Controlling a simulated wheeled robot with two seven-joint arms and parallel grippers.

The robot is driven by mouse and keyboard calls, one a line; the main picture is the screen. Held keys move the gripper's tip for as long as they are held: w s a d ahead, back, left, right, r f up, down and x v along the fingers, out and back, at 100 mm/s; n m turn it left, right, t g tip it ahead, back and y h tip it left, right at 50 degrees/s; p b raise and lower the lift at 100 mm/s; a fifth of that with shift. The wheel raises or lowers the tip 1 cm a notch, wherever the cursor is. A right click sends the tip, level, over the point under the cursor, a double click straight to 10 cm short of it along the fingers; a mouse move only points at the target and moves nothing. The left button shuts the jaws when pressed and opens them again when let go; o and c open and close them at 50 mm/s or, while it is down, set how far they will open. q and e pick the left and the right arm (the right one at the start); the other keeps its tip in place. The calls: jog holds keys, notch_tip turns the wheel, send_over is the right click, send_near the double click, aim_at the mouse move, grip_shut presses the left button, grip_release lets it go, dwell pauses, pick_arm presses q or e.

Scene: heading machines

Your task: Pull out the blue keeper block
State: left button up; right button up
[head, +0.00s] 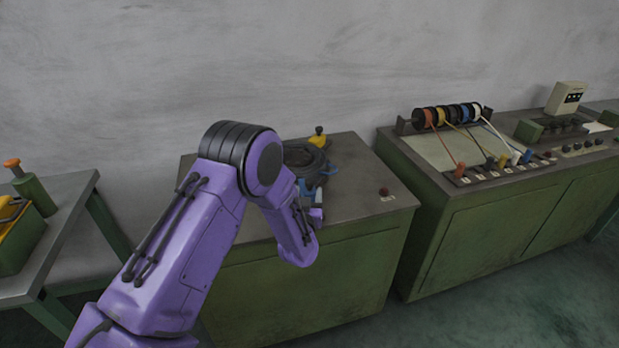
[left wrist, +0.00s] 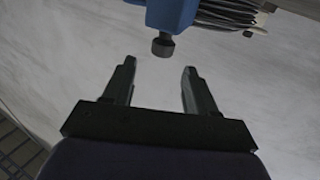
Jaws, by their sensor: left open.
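A blue block (left wrist: 172,12) hangs at the top of the left wrist view, with a dark round knob (left wrist: 163,47) on its near end. I take it to be the keeper block. In the head view blue parts (head: 318,170) show on the middle green bench, just beyond my purple left arm, which hides some of them. My left gripper (left wrist: 159,68) is open and empty. The knob lies just ahead of the gap between its fingertips, apart from both. In the head view my arm mostly hides this gripper. My right gripper is in neither view.
A dark coiled ring (head: 303,157) and a yellow knobbed part (head: 318,138) sit behind the blue parts. A red button (head: 384,191) is on the bench's right. A green console (head: 480,175) with coloured wire spools stands right, a grey table (head: 72,215) left.

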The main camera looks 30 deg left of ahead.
aim_at(309, 184)
pick_arm(q)
jog(key=p+x, duration=0.1)
jog(key=x, duration=0.5)
jog(key=shift+w+a, duration=0.2)
jog(key=shift+a, duration=0.05)
jog(key=shift+w+a+f, duration=0.1)
jog(key=shift+w, duration=0.2)
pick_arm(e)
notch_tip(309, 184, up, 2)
pick_arm(q)
grip_shut()
jog(key=s+d, duration=0.1)
jog(key=d, duration=0.1)
jog(key=s+d, duration=0.2)
jog(key=shift+s+d, duration=0.2)
jog(key=shift+s, duration=0.05)
jog(key=shift+a+f, duration=0.1)
jog(key=shift+a, duration=0.05)
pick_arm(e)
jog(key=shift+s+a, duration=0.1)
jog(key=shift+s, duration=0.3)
